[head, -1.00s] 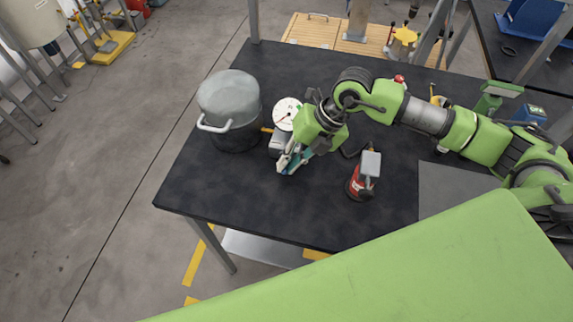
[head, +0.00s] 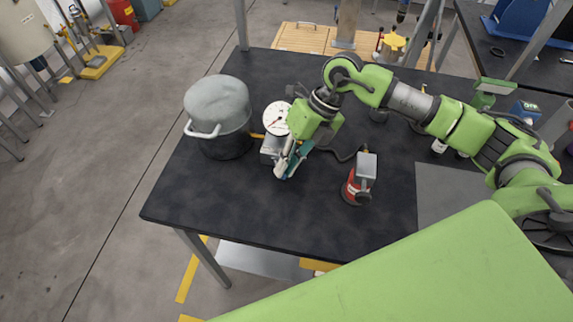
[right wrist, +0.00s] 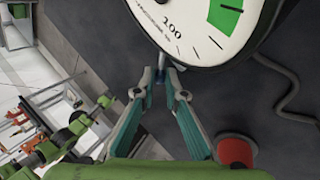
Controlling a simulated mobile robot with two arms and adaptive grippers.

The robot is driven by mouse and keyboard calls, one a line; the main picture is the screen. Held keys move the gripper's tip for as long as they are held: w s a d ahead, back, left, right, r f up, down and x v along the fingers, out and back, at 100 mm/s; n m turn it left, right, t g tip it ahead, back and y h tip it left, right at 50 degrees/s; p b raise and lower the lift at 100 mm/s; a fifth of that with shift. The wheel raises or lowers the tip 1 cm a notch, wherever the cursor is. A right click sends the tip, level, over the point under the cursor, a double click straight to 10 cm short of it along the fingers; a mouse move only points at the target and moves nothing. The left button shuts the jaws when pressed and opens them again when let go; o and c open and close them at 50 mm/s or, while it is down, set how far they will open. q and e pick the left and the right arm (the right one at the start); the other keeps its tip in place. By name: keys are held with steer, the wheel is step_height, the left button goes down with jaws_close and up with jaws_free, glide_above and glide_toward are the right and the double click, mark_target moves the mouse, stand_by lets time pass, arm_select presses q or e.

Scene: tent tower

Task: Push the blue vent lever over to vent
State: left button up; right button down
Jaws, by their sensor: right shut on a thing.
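The white round gauge (head: 275,115) stands on the dark table, with a grey body (head: 269,149) below its dial. My right gripper (head: 284,168) is at the near side of that gauge, low over the table. There, the tips of my right gripper (right wrist: 161,76) are close together on a small bluish lever (right wrist: 161,62) just below the dial rim. Most of the lever is hidden by the fingers. My left gripper is out of view.
A grey pot (head: 219,103) with a light handle stands left of the gauge. A red and grey device (head: 358,182) stands to the right, with a dark hose behind. The table's front left (head: 205,195) is clear.

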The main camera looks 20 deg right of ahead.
steer(key=c, duration=2.1)
jaws_free()
steer(key=shift+d+r, duration=0.15)
steer(key=shift+r, duration=0.1)
steer(key=v, duration=1.1)
steer(key=shift+d+r, duration=0.1)
steer(key=shift+r, duration=0.15)
